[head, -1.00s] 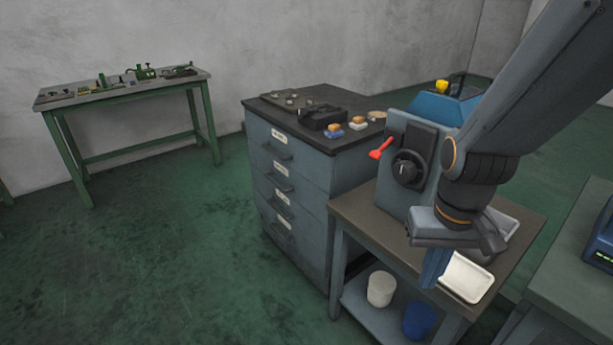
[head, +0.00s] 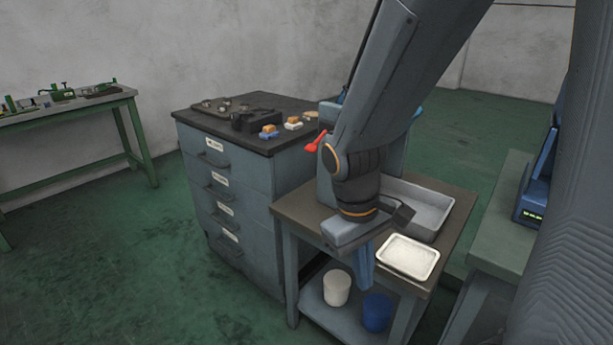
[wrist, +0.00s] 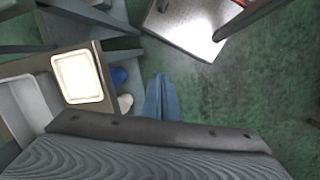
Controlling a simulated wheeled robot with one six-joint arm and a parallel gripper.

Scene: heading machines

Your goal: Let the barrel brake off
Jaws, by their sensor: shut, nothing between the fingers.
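A red lever (head: 316,142) sticks out to the left from the grey machine (head: 325,186) on the low workbench (head: 291,205). Most of the machine, with its dial, is hidden behind my arm in the head view. My gripper (head: 364,278) points down in front of the bench, below and to the right of the lever and apart from it. In the wrist view my gripper (wrist: 162,100) has its blue fingers together and empty, over the floor beside the bench. The lever cannot be made out in the wrist view.
A white tray (head: 408,264) and a grey bin (head: 420,211) stand on the bench's right part. White (head: 337,287) and blue (head: 376,312) buckets stand on the shelf below. A drawer cabinet (head: 226,166) adjoins on the left. Open floor lies at the front left.

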